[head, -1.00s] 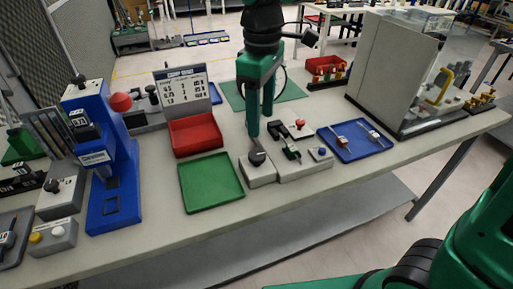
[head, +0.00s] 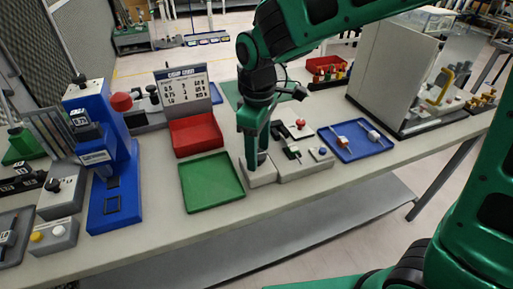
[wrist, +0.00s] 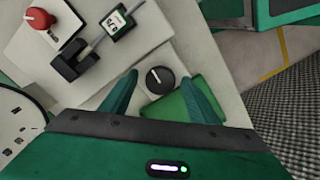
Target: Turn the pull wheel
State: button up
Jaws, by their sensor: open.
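The pull wheel appears to be the black round knob (wrist: 160,79) with a white line, on the small pale box in the wrist view. In the head view the box (head: 262,177) stands at the table's front edge, and the knob (head: 262,157) is partly hidden by my fingers. My gripper (head: 251,161) points down over this box. In the wrist view my gripper (wrist: 161,78) is open, with one green finger on each side of the knob. I see nothing held, and cannot tell whether the fingertips touch the knob.
A green tray (head: 211,183) lies just left of the box. A fixture with a red knob (head: 300,123) adjoins it on the right. Farther right are a blue tray (head: 340,153) and a grey cabinet (head: 385,65). A red bin (head: 192,135) stands behind the green tray.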

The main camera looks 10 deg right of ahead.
jog(key=shift+a, duration=0.1)
jog(key=c, duration=1)
jog(key=shift+c, duration=0.2)
jog(key=m, duration=0.7)
jog(key=shift+r+m, duration=0.1)
jog(key=shift+m, duration=0.2)
jog(key=m, duration=0.3)
jog(key=shift+m, duration=0.3)
jog(key=shift+w+m, duration=0.1)
jog(key=shift+m, duration=1.6)
